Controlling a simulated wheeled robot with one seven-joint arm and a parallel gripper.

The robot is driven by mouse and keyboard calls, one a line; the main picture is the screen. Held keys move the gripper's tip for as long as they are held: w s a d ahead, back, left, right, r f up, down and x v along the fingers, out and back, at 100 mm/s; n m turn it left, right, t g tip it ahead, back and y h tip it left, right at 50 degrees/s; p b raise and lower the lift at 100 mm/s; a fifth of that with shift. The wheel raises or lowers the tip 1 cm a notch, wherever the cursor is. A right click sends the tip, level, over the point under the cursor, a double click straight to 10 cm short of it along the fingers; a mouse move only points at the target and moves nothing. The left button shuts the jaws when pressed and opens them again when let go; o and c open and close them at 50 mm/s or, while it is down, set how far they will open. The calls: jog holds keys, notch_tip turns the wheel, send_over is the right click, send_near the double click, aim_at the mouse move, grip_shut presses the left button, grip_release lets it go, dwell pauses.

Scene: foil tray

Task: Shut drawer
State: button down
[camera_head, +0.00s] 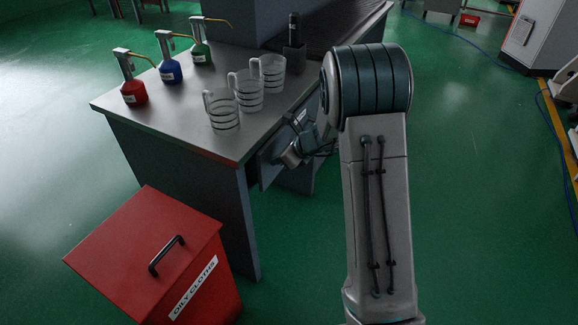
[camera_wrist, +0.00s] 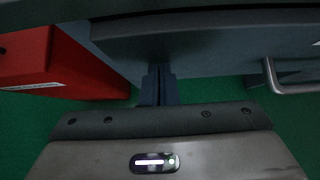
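The drawer (camera_head: 270,166) is in the side of the grey workbench, below its top. Its front panel stands out from the bench, so the drawer looks partly open. My gripper (camera_head: 306,139) is beside the drawer front, and its fingertips are hard to make out in the head view. In the wrist view, the fingers (camera_wrist: 159,84) are together with nothing visible between them, close to the drawer front (camera_wrist: 215,43). Whether they touch it I cannot tell. A metal handle (camera_wrist: 296,88) shows at the right of the wrist view, to the side of the fingers.
A red bin labelled "OILY CLOTHS" (camera_head: 140,250) stands left of the drawer and also shows in the wrist view (camera_wrist: 45,65). The workbench top (camera_head: 180,125) carries three dispenser bottles (camera_head: 170,70) and three clear jugs (camera_head: 248,90). Green floor is free at right.

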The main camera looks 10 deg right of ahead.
aim_at(269, 155)
jog(key=shift+w+a, duration=0.85)
jog(key=shift+a, duration=0.3)
jog(key=shift+w+a+r, duration=0.1)
jog(key=shift+a, duration=0.05)
jog(key=shift+a+r, duration=0.1)
jog(key=shift+a, duration=0.1)
